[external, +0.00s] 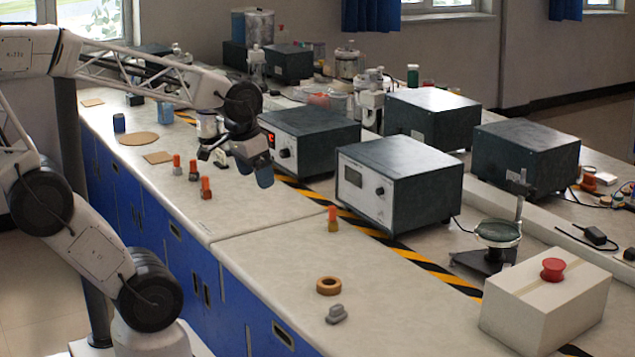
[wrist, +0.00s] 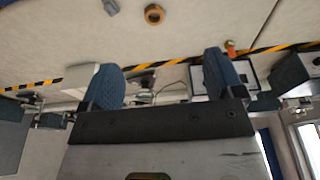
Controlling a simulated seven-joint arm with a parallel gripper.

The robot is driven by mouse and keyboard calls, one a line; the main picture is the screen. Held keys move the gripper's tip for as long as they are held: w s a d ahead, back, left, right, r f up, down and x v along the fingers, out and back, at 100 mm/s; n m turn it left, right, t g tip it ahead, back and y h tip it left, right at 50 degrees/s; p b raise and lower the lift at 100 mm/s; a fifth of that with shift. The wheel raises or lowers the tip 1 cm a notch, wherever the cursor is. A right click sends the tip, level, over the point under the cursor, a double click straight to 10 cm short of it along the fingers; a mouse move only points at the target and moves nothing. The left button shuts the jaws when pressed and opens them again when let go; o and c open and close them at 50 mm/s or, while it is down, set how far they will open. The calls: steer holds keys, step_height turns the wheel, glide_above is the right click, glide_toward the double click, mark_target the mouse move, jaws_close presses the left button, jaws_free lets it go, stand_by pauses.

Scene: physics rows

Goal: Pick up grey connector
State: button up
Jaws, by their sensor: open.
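The grey connector (external: 335,314) lies on the bench near its front edge, just in front of an orange-brown ring (external: 329,286). In the wrist view the grey connector (wrist: 111,7) is at the top edge, left of the ring (wrist: 154,14). My gripper (external: 254,170) is open and empty, raised above the bench farther back, well apart from the connector. Its two blue pads show in the wrist view (wrist: 162,72), with clear space between them.
Orange-topped parts (external: 205,188) stand on the bench below and left of my gripper, and another (external: 333,219) stands nearer the connector. Dark instrument boxes (external: 400,180) line the striped tape. A white box with a red button (external: 545,300) stands right.

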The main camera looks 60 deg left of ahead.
steer(key=n+g+h, duration=0.4)
steer(key=n+h, duration=0.5)
steer(key=n, duration=0.1)
glide_toward(333, 306)
steer(key=s+r, duration=0.7)
steer(key=w+f+n+t+h, duration=0.1)
steer(key=f+n, duration=0.2)
steer(key=w+d+f+n+t+h, duration=0.1)
steer(key=w+f+n, duration=0.1)
steer(key=f+n, duration=0.1)
steer(key=w+f+n+t+h, duration=0.1)
steer(key=f+n+t, duration=0.1)
steer(key=f+n, duration=0.2)
steer(key=shift+w+d+f+h, duration=0.3)
steer(key=shift+f+h, duration=0.1)
steer(key=shift+f, duration=0.15)
steer(key=shift+w+a+f+n, duration=0.1)
steer(key=shift+w+f+n, duration=0.05)
steer(key=shift+f+n, duration=0.35)
steer(key=shift+r, duration=0.1)
steer(key=shift+x, duration=1.25)
steer(key=shift+w, duration=0.1)
steer(key=shift+x, duration=2.6)
